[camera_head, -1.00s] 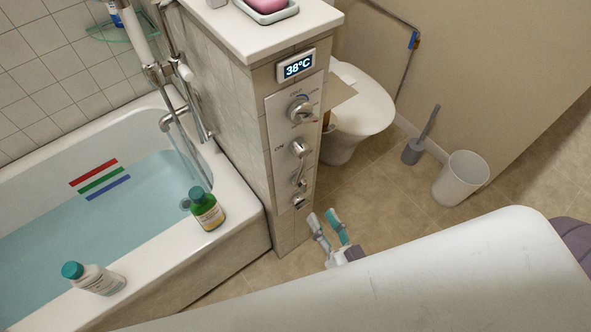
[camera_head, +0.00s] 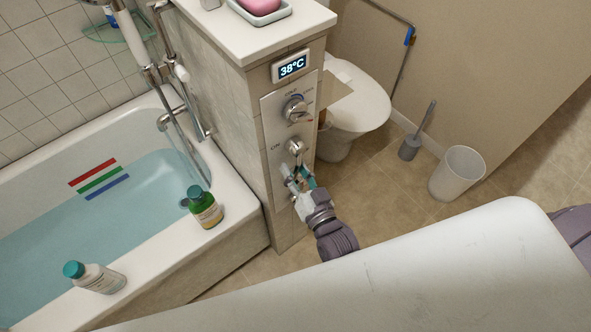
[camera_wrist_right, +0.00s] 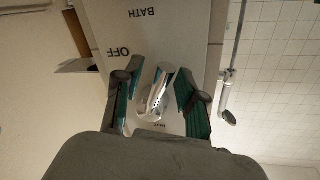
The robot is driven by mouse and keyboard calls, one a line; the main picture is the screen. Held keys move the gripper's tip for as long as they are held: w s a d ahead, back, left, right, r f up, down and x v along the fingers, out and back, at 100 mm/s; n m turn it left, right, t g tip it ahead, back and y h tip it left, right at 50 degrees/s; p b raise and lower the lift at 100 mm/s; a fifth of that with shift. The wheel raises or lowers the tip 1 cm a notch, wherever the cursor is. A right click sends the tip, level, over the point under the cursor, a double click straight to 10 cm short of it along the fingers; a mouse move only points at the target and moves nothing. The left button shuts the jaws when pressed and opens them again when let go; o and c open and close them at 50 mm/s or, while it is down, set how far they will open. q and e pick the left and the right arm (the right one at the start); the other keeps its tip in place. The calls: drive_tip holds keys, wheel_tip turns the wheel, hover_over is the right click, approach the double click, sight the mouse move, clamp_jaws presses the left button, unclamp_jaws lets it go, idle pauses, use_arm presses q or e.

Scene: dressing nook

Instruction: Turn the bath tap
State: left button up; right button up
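The control panel (camera_head: 270,140) is on the end face of the tiled half-wall, with a dial (camera_head: 295,108) at the top and a chrome knob (camera_head: 295,147) beside "ON" below it. My right gripper (camera_head: 298,178) is at the panel's lower controls, partly hiding them. In the right wrist view, my right gripper (camera_wrist_right: 153,88) is open, with a chrome tap handle (camera_wrist_right: 157,88) between its teal-padded fingers. Gaps show on both sides of the handle. "BATH" and "OFF" labels show upside down on the panel near it. My left gripper is not in view.
A 38°C display (camera_head: 291,67) sits above the panel. The filled bathtub (camera_head: 235,205) is left, with a green bottle (camera_head: 205,208) and a white bottle (camera_head: 95,278) on its rim. Toilet (camera_head: 355,110), brush (camera_head: 411,146) and bin (camera_head: 456,174) stand right, with bare floor between.

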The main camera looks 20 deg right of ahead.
clamp_jaws()
idle(0.3)
